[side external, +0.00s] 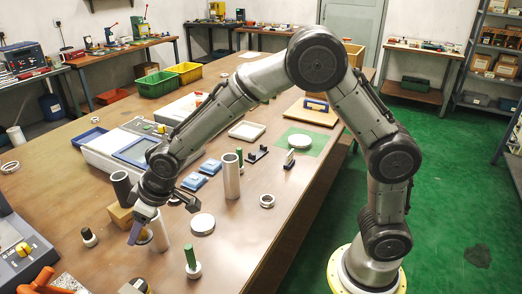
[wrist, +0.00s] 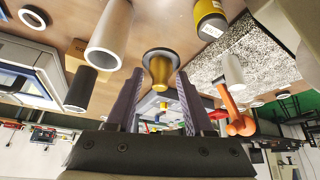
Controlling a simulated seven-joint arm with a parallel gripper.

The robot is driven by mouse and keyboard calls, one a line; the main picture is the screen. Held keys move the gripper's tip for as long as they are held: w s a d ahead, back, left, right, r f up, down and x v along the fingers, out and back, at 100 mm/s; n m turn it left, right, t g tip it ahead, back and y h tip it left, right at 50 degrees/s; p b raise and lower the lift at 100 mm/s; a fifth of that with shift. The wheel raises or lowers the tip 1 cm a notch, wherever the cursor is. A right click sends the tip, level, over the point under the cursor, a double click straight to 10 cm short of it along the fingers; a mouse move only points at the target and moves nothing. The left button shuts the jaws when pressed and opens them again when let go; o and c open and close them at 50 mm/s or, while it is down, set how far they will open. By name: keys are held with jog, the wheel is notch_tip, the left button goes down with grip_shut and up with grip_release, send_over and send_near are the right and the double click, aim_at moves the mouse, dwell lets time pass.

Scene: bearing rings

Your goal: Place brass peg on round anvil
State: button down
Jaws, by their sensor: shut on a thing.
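The brass peg (wrist: 160,70) shows between my two fingers in the wrist view, with a dark round flange at its far end. My gripper (wrist: 158,100) is shut on it. In the side view my gripper (side external: 137,232) is low over the near left of the table, and only a little of the peg (side external: 146,238) shows beside it. Whether the flange touches the table cannot be told. A flat, pale round disc (side external: 202,223), which may be the round anvil, lies on the table to the right of my gripper, with nothing on it.
A pale tube (side external: 159,230) and a dark tube (side external: 122,187) stand close to my gripper. A yellow-and-black can (wrist: 210,17) is near.

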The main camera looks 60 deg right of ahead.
notch_tip(320, 180, up, 8)
jog(key=shift+r, duration=0.15)
jog(key=w+d+m+h, duration=0.15)
jog(key=d+m, duration=0.25)
jog(key=d, duration=1.3)
jog(key=w+d+m+h, duration=0.1)
jog(key=d+m+h, duration=0.3)
jog(key=d, duration=1.3)
jog(key=s+d+m+g+h, duration=0.1)
jog(key=s+d+m, duration=0.2)
jog(key=s+d, duration=0.55)
jog(key=s+d+m+g+h, duration=0.1)
jog(key=s+d+m, duration=0.3)
jog(key=d, duration=0.7)
jog(key=s+d+m+g, duration=0.1)
jog(key=s+d+m, duration=0.1)
jog(key=s+d, duration=0.65)
send_near(299, 137)
jog(key=shift+w+d+f, duration=0.15)
jog(key=shift+d+f, duration=0.05)
jog(key=shift+d, duration=0.25)
jog(key=shift+w+d+f, duration=0.15)
jog(key=shift+d+f, duration=0.05)
jog(key=shift+d, duration=0.25)
jog(key=shift+w+d+f, duration=0.25)
jog(key=shift+d+f, duration=0.15)
jog(key=shift+f, duration=1.65)
jog(key=shift+f, duration=0.1)
